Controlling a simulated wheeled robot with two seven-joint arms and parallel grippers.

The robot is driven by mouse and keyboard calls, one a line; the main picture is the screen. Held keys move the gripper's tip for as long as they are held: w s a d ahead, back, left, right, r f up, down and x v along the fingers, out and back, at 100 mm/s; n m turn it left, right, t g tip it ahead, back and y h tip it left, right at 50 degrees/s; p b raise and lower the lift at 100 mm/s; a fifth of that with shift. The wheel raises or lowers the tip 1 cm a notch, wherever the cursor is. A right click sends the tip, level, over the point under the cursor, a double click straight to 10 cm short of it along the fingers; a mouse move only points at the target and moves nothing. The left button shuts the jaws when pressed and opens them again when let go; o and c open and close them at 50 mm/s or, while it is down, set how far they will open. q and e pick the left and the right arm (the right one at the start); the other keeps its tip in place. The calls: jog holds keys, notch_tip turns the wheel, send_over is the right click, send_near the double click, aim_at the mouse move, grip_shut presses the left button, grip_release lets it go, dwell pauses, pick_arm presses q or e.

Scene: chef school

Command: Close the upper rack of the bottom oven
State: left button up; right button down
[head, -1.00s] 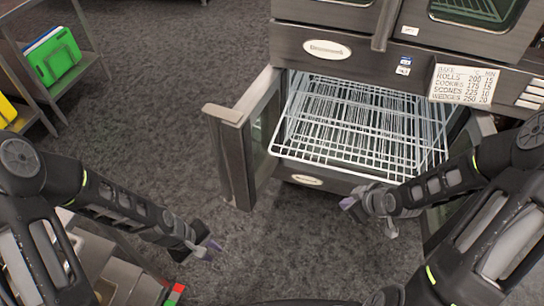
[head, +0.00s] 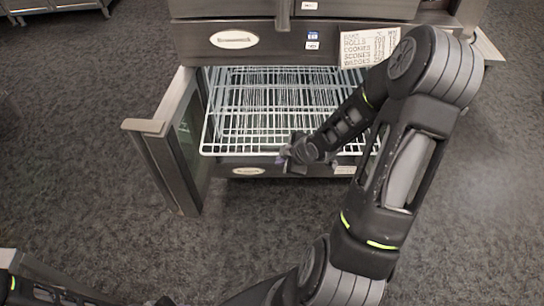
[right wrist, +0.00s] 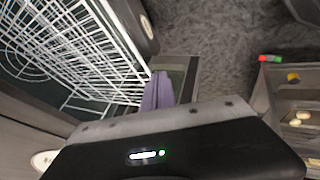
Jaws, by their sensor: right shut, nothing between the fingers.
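The bottom oven (head: 268,169) stands open. Its white wire upper rack (head: 250,106) sticks out forward from the opening. My right gripper (head: 282,160) is shut and empty at the rack's front edge, near its middle; I cannot tell whether it touches the wire. In the right wrist view, the purple fingertips (right wrist: 158,92) are together, beside the white wires of the rack (right wrist: 75,45). My right forearm hides the rack's right part. Only a piece of my left arm shows at the bottom left; its gripper is out of view.
The left oven door (head: 172,140) stands swung open beside the rack. The upper oven (head: 225,8) is above, with a baking-times card (head: 366,47) on the panel between. A cart with food (right wrist: 300,115) shows in the right wrist view. The grey floor in front is clear.

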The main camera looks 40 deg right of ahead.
pick_arm(q)
jog(key=shift+r+p, duration=0.2)
jog(key=shift+p, duration=0.3)
pick_arm(e)
jog(key=w+d+f, duration=0.2)
jog(key=w+f, duration=0.5)
jog(key=shift+w+f, duration=0.3)
jog(key=shift+w, duration=0.05)
jog(key=shift+d, duration=0.15)
